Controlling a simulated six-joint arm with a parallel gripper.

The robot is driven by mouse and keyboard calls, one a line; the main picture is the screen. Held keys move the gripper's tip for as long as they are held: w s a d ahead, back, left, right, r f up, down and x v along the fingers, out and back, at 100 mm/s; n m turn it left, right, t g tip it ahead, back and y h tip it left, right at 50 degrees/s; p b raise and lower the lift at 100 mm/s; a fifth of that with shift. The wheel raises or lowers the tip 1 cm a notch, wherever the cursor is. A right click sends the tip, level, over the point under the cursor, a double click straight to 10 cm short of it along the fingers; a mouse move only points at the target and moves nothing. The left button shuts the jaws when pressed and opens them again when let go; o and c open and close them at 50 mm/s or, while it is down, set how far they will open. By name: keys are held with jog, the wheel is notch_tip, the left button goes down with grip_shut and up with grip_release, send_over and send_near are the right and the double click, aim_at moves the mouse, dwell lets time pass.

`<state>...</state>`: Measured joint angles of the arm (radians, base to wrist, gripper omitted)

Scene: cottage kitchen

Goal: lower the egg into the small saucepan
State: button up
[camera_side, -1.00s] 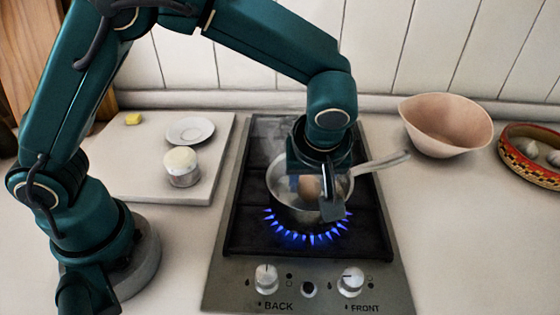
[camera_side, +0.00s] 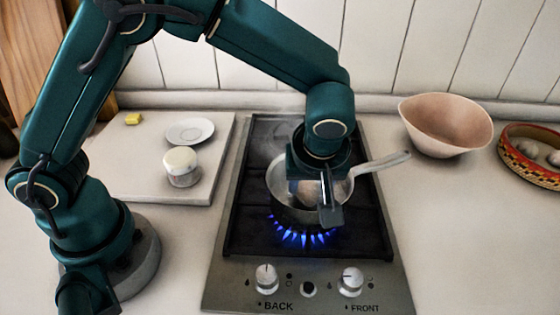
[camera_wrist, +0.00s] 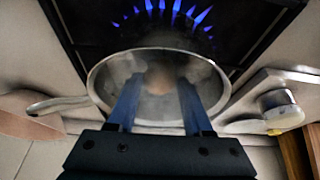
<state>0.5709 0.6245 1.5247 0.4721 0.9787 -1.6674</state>
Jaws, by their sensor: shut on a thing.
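The small saucepan (camera_side: 274,196) stands on the lit burner, its handle pointing up and right; it also shows in the wrist view (camera_wrist: 98,88). My gripper (camera_side: 312,199) points down into the pan's mouth, shut on the egg (camera_side: 308,189). In the wrist view the brown egg (camera_wrist: 160,79) is a hazy shape between the two blue fingers, over the pan's interior. My fingers hide much of the egg in the side view. Haze over the pan blurs whether the egg touches water or the bottom.
Blue flames (camera_side: 301,237) burn under the pan. Two knobs (camera_side: 266,278) are at the hob's front. A board (camera_side: 130,180) with a jar (camera_side: 182,167) and saucer (camera_side: 190,131) lies left. A pink bowl (camera_side: 445,125) and patterned basket (camera_side: 530,158) stand right.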

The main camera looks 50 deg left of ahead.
aim_at(310, 188)
jog(key=o, duration=0.9)
jog(key=v, duration=0.4)
jog(key=shift+r, duration=0.25)
jog(key=shift+a+r, duration=0.1)
jog(key=shift+r, duration=0.2)
jog(key=s+a+r+n+t+h, duration=0.1)
jog(key=s+a+r, duration=0.3)
jog(key=a+r, duration=0.6)
jog(key=s+f+m, duration=0.1)
jog(key=s+m, duration=0.2)
jog(key=s+f+m+t+h, duration=0.1)
jog(key=s+m, duration=0.2)
jog(key=m, duration=0.1)
jog(key=s+a+f+m+h, duration=0.1)
jog(key=s+m, duration=0.2)
jog(key=shift+s+f+m+t, duration=0.2)
jog(key=shift+f+m+t, duration=0.1)
jog(key=shift+f, duration=0.05)
